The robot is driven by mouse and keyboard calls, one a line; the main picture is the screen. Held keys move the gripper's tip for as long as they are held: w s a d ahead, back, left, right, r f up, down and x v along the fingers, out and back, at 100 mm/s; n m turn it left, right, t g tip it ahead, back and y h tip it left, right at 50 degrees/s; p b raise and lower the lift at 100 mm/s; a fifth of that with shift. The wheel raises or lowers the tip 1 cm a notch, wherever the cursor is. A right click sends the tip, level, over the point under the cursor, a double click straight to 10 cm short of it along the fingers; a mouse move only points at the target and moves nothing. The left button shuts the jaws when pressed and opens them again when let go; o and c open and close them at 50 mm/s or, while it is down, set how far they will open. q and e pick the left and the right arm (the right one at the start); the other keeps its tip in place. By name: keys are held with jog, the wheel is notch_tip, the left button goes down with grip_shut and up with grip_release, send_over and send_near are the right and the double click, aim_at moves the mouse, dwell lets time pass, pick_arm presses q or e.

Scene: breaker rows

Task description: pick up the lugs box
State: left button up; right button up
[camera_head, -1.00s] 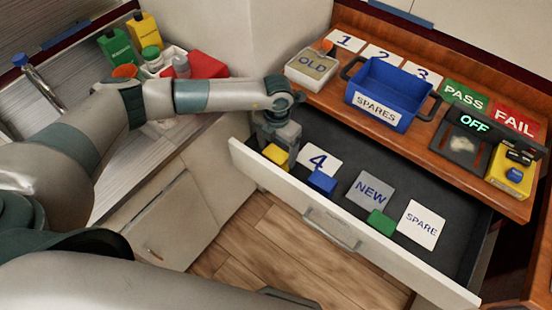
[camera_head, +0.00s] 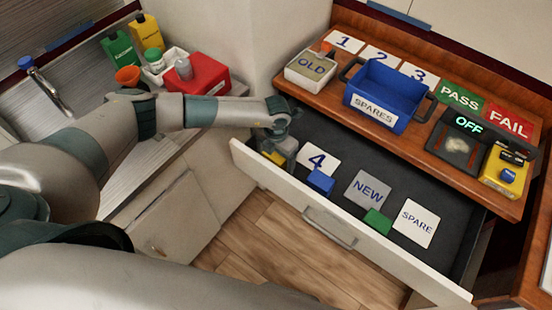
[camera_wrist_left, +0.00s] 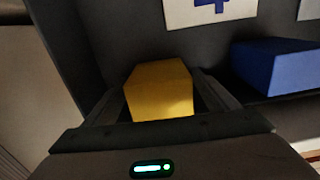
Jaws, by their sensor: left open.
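A yellow box (camera_head: 272,157) lies at the left end of the open drawer, partly hidden by my left gripper (camera_head: 283,148). In the left wrist view the yellow box (camera_wrist_left: 158,88) sits between the two open fingers of my left gripper (camera_wrist_left: 165,104), one on each side. I cannot tell whether the fingers touch it. A blue box (camera_head: 321,182) and a green box (camera_head: 377,221) also lie in the drawer; the blue box (camera_wrist_left: 278,68) shows right of the gripper in the wrist view. No lugs label is readable on any box. My right gripper is not in view.
The drawer front (camera_head: 335,222) and its left wall are close to the gripper. Cards 4 (camera_head: 318,160), NEW (camera_head: 369,191) and SPARE (camera_head: 414,222) lie in the drawer. The blue SPARES bin (camera_head: 388,92) and white OLD tray (camera_head: 311,68) stand on the wooden ledge above.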

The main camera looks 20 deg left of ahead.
pick_arm(q)
jog(key=shift+f, duration=0.15)
dwell(0.3)
jog(key=c, duration=1.3)
notch_tip(320, 180, up, 9)
jog(key=b, duration=0.3)
jog(key=shift+r, duration=0.55)
